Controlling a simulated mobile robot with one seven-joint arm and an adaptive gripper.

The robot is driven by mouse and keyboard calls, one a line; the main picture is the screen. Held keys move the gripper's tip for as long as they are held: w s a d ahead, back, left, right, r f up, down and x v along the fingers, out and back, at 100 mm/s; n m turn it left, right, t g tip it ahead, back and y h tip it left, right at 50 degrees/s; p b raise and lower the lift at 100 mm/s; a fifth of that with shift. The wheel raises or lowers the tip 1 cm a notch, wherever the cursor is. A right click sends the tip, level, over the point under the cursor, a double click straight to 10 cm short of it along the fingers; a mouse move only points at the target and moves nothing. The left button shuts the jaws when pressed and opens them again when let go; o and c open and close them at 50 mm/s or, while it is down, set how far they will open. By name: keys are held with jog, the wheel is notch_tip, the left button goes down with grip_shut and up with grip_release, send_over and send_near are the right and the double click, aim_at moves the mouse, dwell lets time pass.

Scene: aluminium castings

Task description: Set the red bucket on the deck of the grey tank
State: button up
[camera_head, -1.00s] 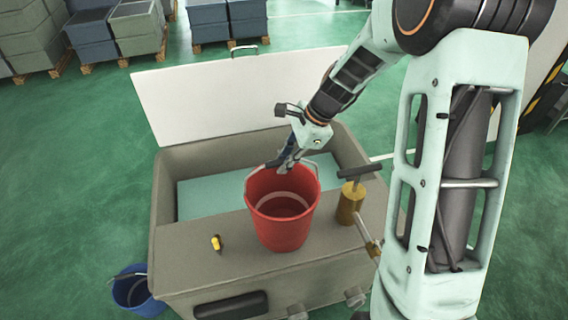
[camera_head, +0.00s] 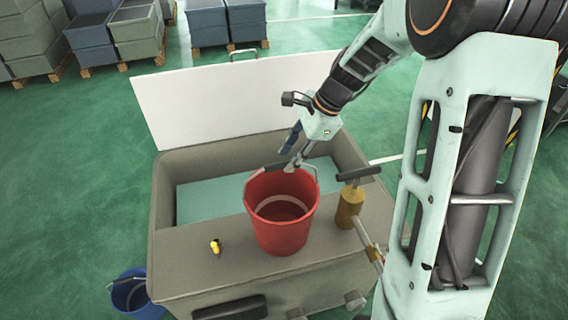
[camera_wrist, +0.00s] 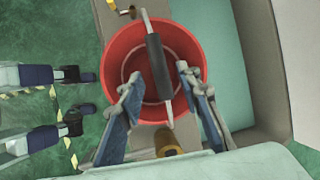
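The red bucket (camera_head: 282,222) stands upright on the deck (camera_head: 185,270) of the grey tank (camera_head: 158,210), right of the deck's middle. Its wire handle with a dark grip (camera_wrist: 159,65) is raised across the mouth. My gripper (camera_head: 293,152) is above the bucket's rear rim, its fingers spread apart. In the wrist view my gripper (camera_wrist: 160,78) shows a finger on each side of the handle grip, with a gap to each. The bucket looks empty.
A brass pump with a T-handle (camera_head: 350,205) stands on the deck just right of the bucket. A small yellow-and-black item (camera_head: 215,246) lies to the left. The tank's pale lid (camera_head: 235,100) is raised behind. A blue bucket (camera_head: 135,295) is on the floor.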

jog(key=v, duration=0.7)
jog(key=shift+d+r, duration=0.2)
jog(key=shift+r, duration=0.15)
